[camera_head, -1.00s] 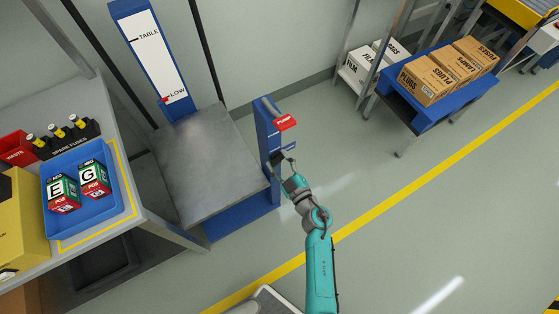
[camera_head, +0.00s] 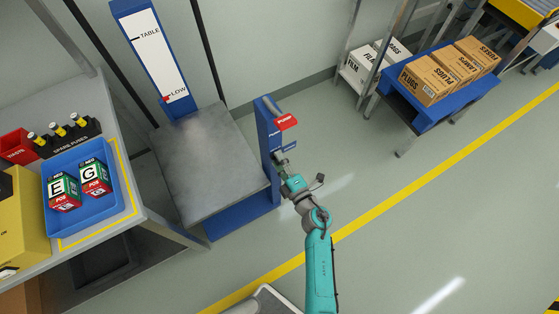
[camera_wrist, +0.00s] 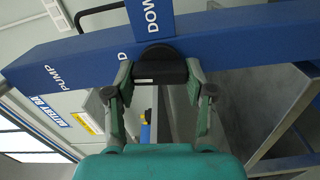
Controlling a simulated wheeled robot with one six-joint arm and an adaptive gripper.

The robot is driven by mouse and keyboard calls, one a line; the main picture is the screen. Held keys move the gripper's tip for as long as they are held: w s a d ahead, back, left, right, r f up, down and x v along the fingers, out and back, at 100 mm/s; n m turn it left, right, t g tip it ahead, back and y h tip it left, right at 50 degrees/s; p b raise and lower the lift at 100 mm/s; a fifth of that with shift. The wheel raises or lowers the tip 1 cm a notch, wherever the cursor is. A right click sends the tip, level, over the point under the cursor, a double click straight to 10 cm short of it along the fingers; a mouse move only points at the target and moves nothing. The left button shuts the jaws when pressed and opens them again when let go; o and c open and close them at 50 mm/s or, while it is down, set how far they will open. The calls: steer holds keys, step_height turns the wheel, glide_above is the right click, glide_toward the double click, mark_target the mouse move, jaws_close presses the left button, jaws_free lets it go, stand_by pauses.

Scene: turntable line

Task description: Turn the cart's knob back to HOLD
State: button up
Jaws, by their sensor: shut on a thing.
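The cart has a grey platform (camera_head: 205,165) and a blue post (camera_head: 266,135) at its right end. The black knob (camera_wrist: 160,66) sits on the post's face in the wrist view. My gripper (camera_wrist: 158,75) is shut on it, one finger on each side. My gripper (camera_head: 281,164) also shows against the post in the head view, hiding the knob there. The post reads PUMP on one side and DOWN on a blue plate; no HOLD mark is readable, nor is the knob's pointing direction.
A red PUMP pedal or handle (camera_head: 286,122) juts from the post above my gripper. The cart's scale (camera_head: 152,55) has its red marker at LOW. A workbench with a blue tray (camera_head: 112,210) stands left. A blue table with boxes (camera_head: 435,110) stands right, with open floor between.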

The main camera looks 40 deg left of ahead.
steer(key=shift+n, duration=0.6)
steer(key=o, duration=1.2)
steer(key=shift+c, duration=0.2)
steer(key=v, duration=1.2)
